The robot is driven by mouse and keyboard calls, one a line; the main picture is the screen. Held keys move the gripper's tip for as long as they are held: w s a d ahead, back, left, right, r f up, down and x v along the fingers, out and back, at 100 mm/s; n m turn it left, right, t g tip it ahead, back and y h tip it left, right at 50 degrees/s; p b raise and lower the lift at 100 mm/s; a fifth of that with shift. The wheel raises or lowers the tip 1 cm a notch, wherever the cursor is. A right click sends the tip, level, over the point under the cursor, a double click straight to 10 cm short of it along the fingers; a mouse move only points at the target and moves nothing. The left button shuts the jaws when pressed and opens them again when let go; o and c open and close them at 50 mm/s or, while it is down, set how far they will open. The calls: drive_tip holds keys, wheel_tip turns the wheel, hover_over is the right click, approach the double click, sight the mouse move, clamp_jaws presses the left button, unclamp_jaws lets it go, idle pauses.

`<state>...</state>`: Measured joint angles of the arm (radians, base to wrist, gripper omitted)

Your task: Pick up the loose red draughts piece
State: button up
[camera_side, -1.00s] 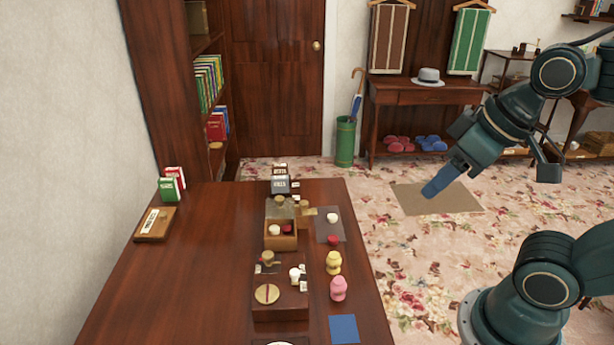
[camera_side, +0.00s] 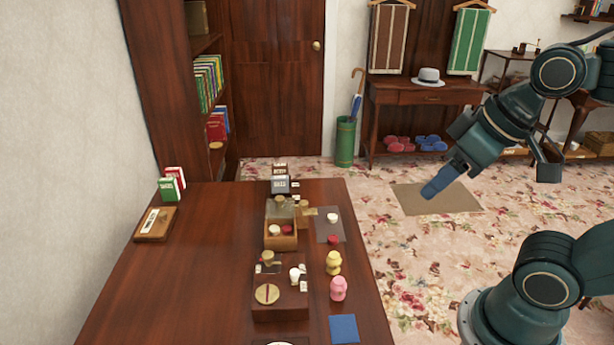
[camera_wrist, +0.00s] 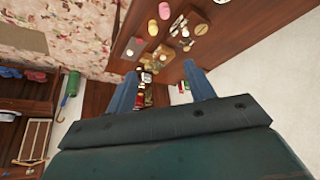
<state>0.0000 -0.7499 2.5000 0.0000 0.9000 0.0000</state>
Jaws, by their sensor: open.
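The loose red draughts piece (camera_side: 333,240) lies on the dark wooden table (camera_side: 180,270), at the near edge of a grey mat (camera_side: 331,222) with a white piece (camera_side: 332,217) on it. Another red piece (camera_side: 287,229) sits beside a white one in a small open wooden box (camera_side: 281,242). My gripper (camera_side: 430,192) is out over the carpet, right of the table and well away from the red piece. In the wrist view its two blue fingers (camera_wrist: 158,68) stand wide apart with nothing held between them.
A yellow figure (camera_side: 334,263) and a pink figure (camera_side: 338,289) stand close in front of the loose piece. A wooden block (camera_side: 280,310) with small items is to their left. A blue square (camera_side: 343,329) lies at the front. The table's left side is mostly clear.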

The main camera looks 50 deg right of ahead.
drive_tip(key=m+g+y, duration=0.3)
drive_tip(key=m+g, duration=0.2)
drive_tip(key=m, duration=0.9)
hover_over(333, 240)
drive_tip(key=s+d, duration=0.1)
drive_tip(key=s, duration=0.1)
wheel_tip(333, 240, down, 13)
drive_tip(key=w+d+f+m+y, duration=0.2)
drive_tip(key=d+f+m, duration=0.35)
drive_tip(key=f, duration=0.45)
drive_tip(key=shift+n+h, duration=0.3)
drive_tip(key=shift+n, duration=0.15)
drive_tip(key=shift+d+x, duration=0.2)
drive_tip(key=shift+x, duration=4.1)
drive_tip(key=shift+s+f, duration=0.1)
